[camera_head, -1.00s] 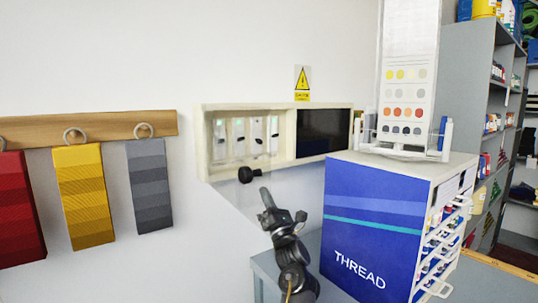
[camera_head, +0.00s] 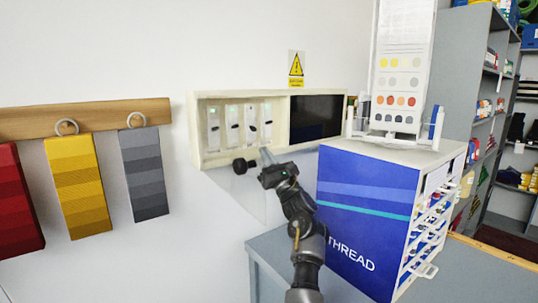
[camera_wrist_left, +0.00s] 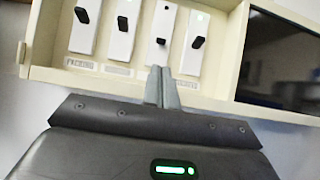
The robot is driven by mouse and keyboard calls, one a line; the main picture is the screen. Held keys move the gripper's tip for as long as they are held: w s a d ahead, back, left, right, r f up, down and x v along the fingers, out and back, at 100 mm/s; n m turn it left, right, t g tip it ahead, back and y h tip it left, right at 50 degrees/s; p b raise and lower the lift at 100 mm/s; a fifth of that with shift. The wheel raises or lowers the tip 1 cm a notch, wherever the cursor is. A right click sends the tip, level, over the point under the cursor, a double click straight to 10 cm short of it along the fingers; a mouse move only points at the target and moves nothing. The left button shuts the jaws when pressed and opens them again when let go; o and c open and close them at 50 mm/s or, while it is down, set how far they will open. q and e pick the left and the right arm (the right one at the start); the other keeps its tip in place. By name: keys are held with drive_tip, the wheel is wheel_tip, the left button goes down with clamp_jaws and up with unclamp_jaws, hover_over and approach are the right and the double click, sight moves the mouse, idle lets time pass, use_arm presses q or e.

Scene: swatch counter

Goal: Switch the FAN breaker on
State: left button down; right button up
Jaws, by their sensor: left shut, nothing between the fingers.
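A cream breaker box (camera_head: 196,133) on the wall holds several white breakers with black levers. In the left wrist view its lower rim (camera_wrist_left: 120,92) runs across the middle. The leftmost label (camera_wrist_left: 80,64) looks like "FREEZER"; the others are too blurred to read, so I cannot tell which is FAN. The third breaker's lever (camera_wrist_left: 161,41) looks shorter than its neighbours. The rightmost lever (camera_wrist_left: 198,42) is tilted. My left gripper (camera_head: 266,156) is shut and empty. Its fingertips (camera_wrist_left: 160,76) overlap the box's lower rim below the third breaker, hiding its label. My right gripper is out of view.
A dark panel (camera_head: 316,117) fills the box's right part. Fabric swatches (camera_head: 78,185) hang at left.

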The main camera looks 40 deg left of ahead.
use_arm(q)
drive_tip(key=p+x, duration=0.2)
drive_tip(key=x, duration=0.4)
idle(0.3)
